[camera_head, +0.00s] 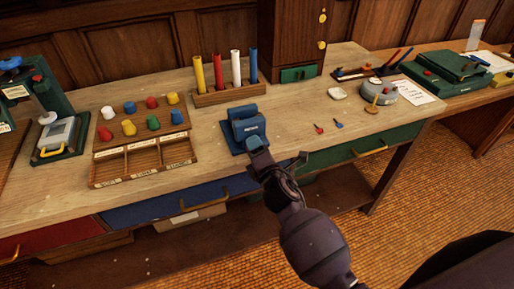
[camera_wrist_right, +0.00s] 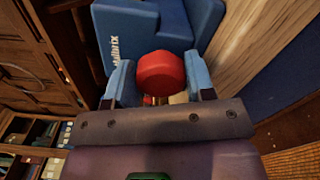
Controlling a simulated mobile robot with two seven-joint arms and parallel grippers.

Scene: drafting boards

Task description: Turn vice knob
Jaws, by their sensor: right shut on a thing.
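The blue vice (camera_head: 247,126) stands on the light wooden bench near its front edge, at the middle of the head view. In the right wrist view its blue body (camera_wrist_right: 155,25) fills the top. Its red knob (camera_wrist_right: 161,72) faces the wrist camera, between the two blue fingers of my right gripper (camera_wrist_right: 158,85). The right gripper (camera_head: 256,145) reaches the front of the vice and is shut on the knob. In the head view the gripper hides the knob. My left gripper does not show.
A wooden tray (camera_head: 138,162) with coloured knobs stands left of the vice. A rack (camera_head: 228,95) with coloured rolls stands behind it. Two small pins (camera_head: 319,129) lie to the right, with bare bench around them. A round grey tin (camera_head: 379,92) stands farther right.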

